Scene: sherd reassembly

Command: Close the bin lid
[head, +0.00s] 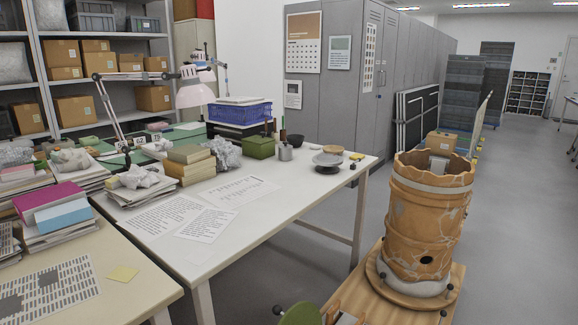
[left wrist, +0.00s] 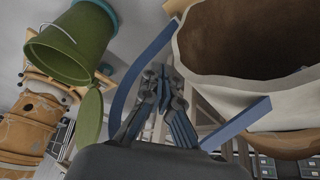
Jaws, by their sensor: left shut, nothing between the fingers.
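The green bin (left wrist: 72,42) shows at the upper left of the left wrist view, with a thin wire handle across it. Its green lid (left wrist: 91,120) stands away from the bin's body, so the bin looks open. My left gripper (left wrist: 160,82) is shut and empty in the middle of that view, to the right of the lid and apart from it. A round green piece, probably the same lid (head: 301,313), is cut off by the bottom edge of the head view. My right gripper is in neither view.
A large patched orange vessel (head: 428,222) stands on a round base at the right. A brown and white pot (left wrist: 245,75) and a blue curved strip (left wrist: 138,68) lie close to my left gripper. The white table (head: 262,217) carries papers and books. Grey floor is free beyond the vessel.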

